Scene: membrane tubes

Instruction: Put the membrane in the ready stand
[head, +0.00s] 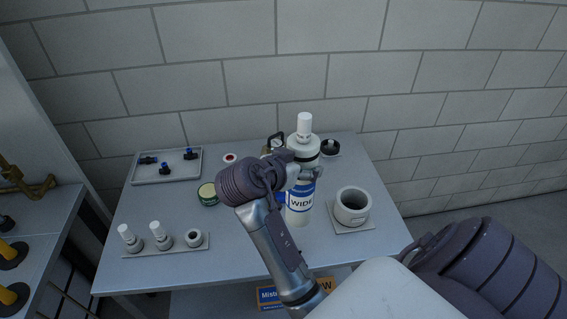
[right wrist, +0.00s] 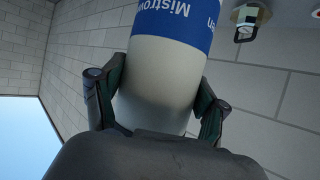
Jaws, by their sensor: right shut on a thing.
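A white membrane tube (head: 299,215) with a blue label reading "WIDE" and a white cap stands upright at the table's middle right. My right gripper (head: 303,173) is shut around its side. In the right wrist view the two fingers (right wrist: 155,112) press on both sides of the white tube (right wrist: 155,75), below its blue band. I cannot tell whether its base touches the table. A thick grey ring-shaped stand (head: 351,212) on a square plate sits just right of the tube, with its opening empty. My left gripper is not in view.
A rack (head: 180,244) at front left holds two small white-capped pieces and an empty ring. A grey tray (head: 180,178) with black-and-blue fittings lies behind it. A green tin (head: 208,194), a gauge (head: 277,142) and a black-topped item (head: 330,147) stand nearby. The front middle is clear.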

